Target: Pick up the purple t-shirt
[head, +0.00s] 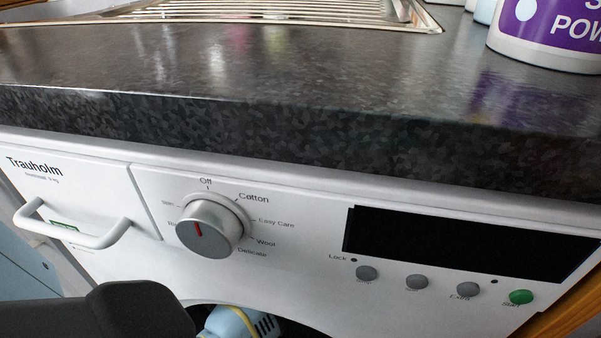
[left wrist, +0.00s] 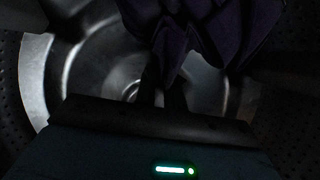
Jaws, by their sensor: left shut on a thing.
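The purple t-shirt (left wrist: 205,30) shows in the left wrist view as dark purple folded cloth at the top, hanging inside the metal drum. My left gripper (left wrist: 165,90) is inside the drum, its dark fingers shut on the lower part of the cloth. The fingertips are dim, so the exact grip on the folds is hard to see. My right gripper is in neither view.
The drum wall (left wrist: 38,85) curves closely around the left gripper. In the head view a dark worktop (head: 300,80) overhangs the machine front. The dial (head: 208,228) and drawer handle (head: 70,228) stick out above the round opening. A purple-labelled tub (head: 545,30) stands at upper right.

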